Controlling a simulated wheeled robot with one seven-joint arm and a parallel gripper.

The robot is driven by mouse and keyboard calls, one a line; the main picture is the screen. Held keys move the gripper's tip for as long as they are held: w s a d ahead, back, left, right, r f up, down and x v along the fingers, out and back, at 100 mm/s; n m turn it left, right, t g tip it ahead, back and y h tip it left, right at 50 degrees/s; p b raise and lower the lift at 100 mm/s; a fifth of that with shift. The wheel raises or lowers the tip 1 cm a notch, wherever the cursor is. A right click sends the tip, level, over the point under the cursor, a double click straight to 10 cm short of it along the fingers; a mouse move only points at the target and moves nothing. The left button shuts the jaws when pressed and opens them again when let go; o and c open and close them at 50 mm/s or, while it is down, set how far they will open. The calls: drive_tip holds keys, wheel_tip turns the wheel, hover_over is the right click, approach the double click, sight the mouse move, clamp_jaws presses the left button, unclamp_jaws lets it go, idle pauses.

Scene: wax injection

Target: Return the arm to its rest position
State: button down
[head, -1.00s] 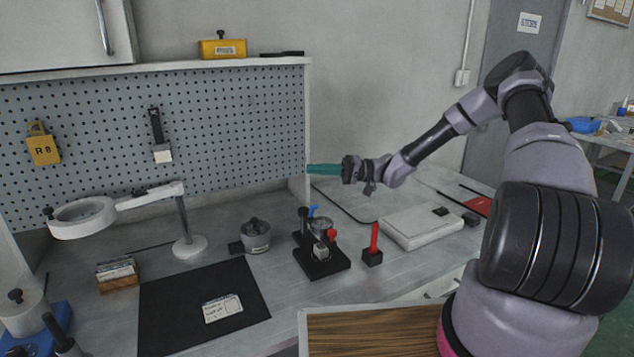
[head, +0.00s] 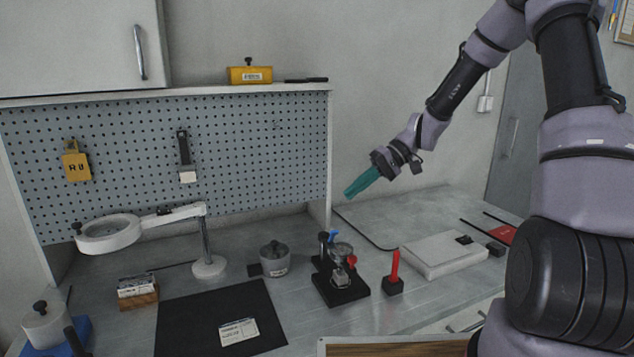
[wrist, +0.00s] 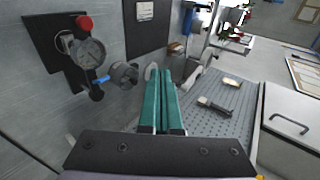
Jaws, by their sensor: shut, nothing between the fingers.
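My gripper (head: 362,181) has teal fingers and hangs in the air in front of the wall, right of the pegboard's edge. It points down and to the left, above the back of the bench. In the wrist view my gripper (wrist: 165,78) shows its two teal fingers lying side by side, closed, with nothing between them. My arm comes down to it from the upper right of the head view.
On the bench (head: 300,322) below stand a dial-gauge device (head: 341,275), a red-handled tool (head: 395,270), a white case (head: 442,254) and a grey pot (head: 274,259). A ring lamp (head: 108,236) stands left, before the pegboard (head: 255,150). Air around my gripper is clear.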

drive_tip(key=s+d+r+m+t+h, duration=0.4)
drive_tip(key=s+d+r, duration=0.3)
drive_tip(key=s+r, duration=0.2)
drive_tip(key=s+d+r+m+t+h, duration=0.4)
drive_tip(key=s+d+r+t, duration=0.2)
drive_tip(key=s+d+r, duration=0.2)
drive_tip(key=v, duration=0.4)
drive_tip(key=shift+a+r, duration=0.2)
drive_tip(key=shift+a, duration=0.05)
